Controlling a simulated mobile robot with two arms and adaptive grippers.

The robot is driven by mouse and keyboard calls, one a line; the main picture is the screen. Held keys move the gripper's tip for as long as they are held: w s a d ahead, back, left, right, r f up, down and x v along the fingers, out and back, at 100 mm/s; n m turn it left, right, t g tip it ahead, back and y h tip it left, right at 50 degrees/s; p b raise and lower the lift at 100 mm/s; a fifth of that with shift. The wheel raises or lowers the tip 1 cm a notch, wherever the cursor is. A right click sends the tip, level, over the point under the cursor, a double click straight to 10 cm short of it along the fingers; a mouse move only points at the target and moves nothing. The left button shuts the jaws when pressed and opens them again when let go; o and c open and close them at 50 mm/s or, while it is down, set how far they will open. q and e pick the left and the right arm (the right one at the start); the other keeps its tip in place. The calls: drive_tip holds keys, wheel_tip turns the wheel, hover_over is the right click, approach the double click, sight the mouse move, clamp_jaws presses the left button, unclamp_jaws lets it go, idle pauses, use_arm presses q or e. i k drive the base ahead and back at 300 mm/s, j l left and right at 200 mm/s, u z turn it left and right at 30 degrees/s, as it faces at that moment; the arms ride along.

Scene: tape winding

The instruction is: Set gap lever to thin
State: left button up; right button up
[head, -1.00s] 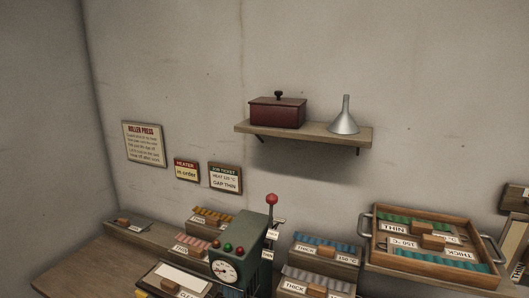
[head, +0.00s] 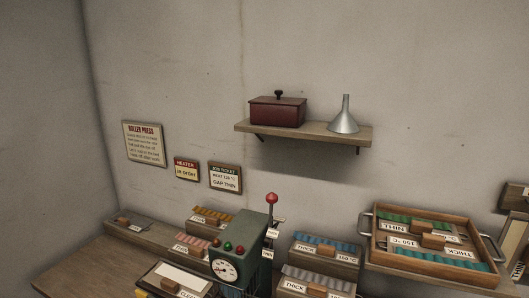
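The gap lever (head: 271,205) is a dark rod with a red knob, standing upright on the right side of the green roller press (head: 252,232). Small white labels (head: 271,234) sit beside the lever, too small to read with certainty. The press front has a round white dial (head: 224,268) and red and green lamps. The job ticket (head: 225,178) on the wall reads "GAP THIN". Neither of my grippers is in view.
Sample boxes labelled THIN and THICK stand around the press, including a THICK box (head: 325,257) close to its right. A wooden tray (head: 373,245) lies further right. A wall shelf (head: 300,132) holds a red box (head: 278,112) and a funnel (head: 344,117).

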sight(272, 197)
drive_tip(key=k+l+u, duration=0.3)
drive_tip(key=l, duration=0.15)
drive_tip(key=k+l+u, duration=0.15)
drive_tip(key=l+u, duration=0.2)
drive_tip(key=k+l+u, duration=0.3)
drive_tip(key=i+l, duration=0.05)
drive_tip(key=l, duration=0.05)
